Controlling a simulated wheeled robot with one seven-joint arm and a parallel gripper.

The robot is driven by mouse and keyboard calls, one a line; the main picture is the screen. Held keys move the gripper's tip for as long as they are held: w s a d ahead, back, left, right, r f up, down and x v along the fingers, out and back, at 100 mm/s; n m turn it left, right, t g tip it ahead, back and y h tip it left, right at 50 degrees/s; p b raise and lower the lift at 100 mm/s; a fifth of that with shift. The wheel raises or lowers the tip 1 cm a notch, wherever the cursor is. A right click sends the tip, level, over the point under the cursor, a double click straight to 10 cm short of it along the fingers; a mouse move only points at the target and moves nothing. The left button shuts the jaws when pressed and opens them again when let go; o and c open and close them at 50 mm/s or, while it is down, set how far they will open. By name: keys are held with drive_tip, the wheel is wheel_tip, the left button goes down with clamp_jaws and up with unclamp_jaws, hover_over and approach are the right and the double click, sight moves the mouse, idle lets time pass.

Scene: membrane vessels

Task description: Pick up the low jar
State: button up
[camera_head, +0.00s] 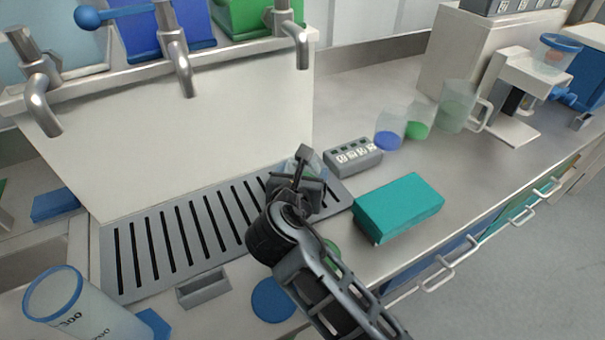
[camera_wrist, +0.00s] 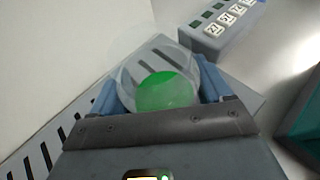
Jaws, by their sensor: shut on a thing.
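The low jar (camera_wrist: 180,65) is a clear, short vessel with green at its bottom. In the wrist view it sits between the two blue-grey fingers of my gripper (camera_wrist: 160,92), which is shut on it. In the head view my gripper (camera_head: 302,172) is over the right end of the slotted drain grate, and the jar (camera_head: 312,161) shows only in part behind it. I cannot tell whether the jar touches the grate.
The grey slotted grate (camera_head: 185,240) lies below metal taps (camera_head: 178,62). A grey block with labels (camera_head: 353,157) and a teal box (camera_head: 398,206) stand to the right. Clear cups with blue (camera_head: 389,128) and green (camera_head: 419,120) stand farther back. A graduated beaker (camera_head: 75,310) is front left.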

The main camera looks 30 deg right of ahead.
drive_tip(key=shift+r, duration=0.15)
wheel_tip(320, 180, up, 4)
drive_tip(key=shift+r, duration=0.15)
drive_tip(key=s+d+r, duration=0.6)
drive_tip(key=d, duration=0.3)
drive_tip(key=shift+s+d+r+p, duration=0.2)
drive_tip(key=shift+s+d+p, duration=0.1)
drive_tip(key=shift+p, duration=0.05)
drive_tip(key=shift+d, duration=0.1)
